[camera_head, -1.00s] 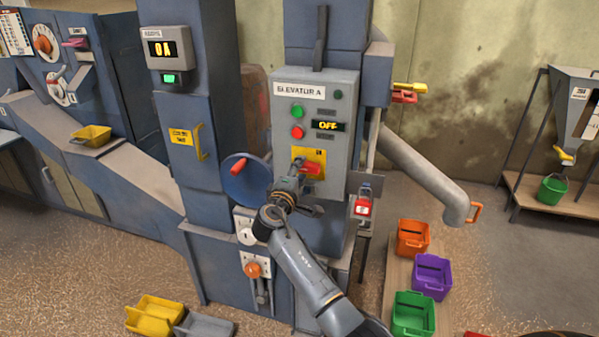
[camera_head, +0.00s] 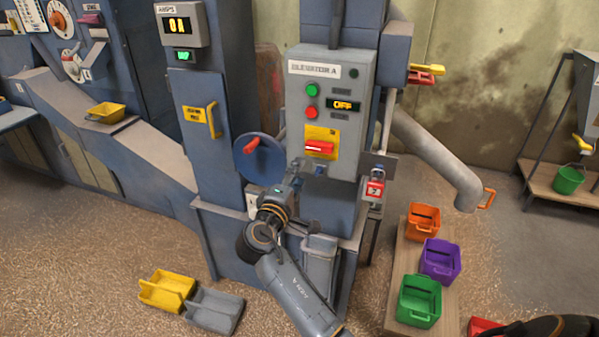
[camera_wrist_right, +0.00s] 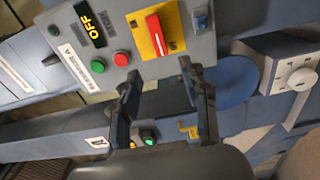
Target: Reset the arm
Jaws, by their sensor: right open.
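The grey ELEVATOR A control box (camera_head: 300,100) is on the blue column, with a green button (camera_head: 312,90), a red button (camera_head: 311,112) and a display (camera_head: 343,104) reading OFF. Its red switch handle (camera_head: 319,147) lies roughly horizontal on a yellow plate (camera_head: 322,133). My right gripper (camera_head: 308,178) is just below the handle, apart from it. In the right wrist view my right gripper (camera_wrist_right: 160,80) has its fingers spread with nothing between them, and the red handle (camera_wrist_right: 157,35) is beyond the fingertips. My left gripper is not in view.
A blue handwheel (camera_head: 258,160) is left of the gripper. A red padlock (camera_head: 375,188) hangs at the right. Orange (camera_head: 422,221), purple (camera_head: 440,261) and green (camera_head: 419,300) buckets stand at lower right. Yellow (camera_head: 167,290) and grey (camera_head: 214,311) buckets lie on the floor.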

